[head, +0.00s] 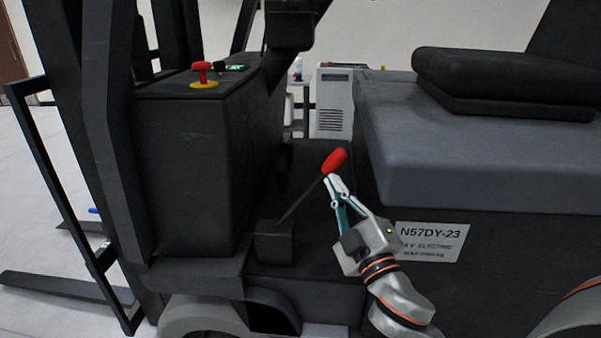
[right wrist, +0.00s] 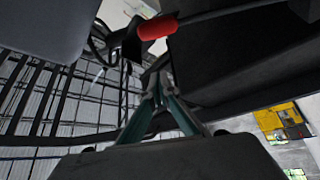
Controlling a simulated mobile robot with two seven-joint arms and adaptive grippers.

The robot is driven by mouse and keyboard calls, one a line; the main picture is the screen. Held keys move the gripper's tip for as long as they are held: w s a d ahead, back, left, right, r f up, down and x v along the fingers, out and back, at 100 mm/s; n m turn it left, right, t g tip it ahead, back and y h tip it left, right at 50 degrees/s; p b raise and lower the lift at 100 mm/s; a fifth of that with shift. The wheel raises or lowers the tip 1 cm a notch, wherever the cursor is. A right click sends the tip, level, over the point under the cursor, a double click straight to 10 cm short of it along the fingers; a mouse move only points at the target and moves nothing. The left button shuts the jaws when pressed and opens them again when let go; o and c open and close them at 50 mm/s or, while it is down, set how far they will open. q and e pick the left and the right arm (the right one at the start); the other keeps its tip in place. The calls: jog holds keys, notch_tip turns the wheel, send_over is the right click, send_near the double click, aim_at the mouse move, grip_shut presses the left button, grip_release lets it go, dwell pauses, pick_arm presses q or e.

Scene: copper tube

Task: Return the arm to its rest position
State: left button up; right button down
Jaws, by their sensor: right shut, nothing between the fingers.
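My right gripper (head: 334,181) is in the middle of the head view, its arm coming up from the lower right. Its fingers are shut and empty. The tips are close below a red lever knob (head: 335,161) on a dark slanted lever; whether they touch it I cannot tell. In the right wrist view the closed fingertips (right wrist: 160,80) point up, and the red knob (right wrist: 157,27) lies beyond them with a gap in the picture. My left gripper is in neither view.
A dark forklift surrounds the arm: a console box (head: 188,160) with a red button (head: 202,72) at left, a grey body panel (head: 480,150) and black seat (head: 500,75) at right. A white cabinet (head: 333,100) stands behind. Floor (head: 35,230) shows at left.

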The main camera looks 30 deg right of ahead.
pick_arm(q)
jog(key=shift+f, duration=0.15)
pick_arm(e)
jog(key=shift+f, duration=0.1)
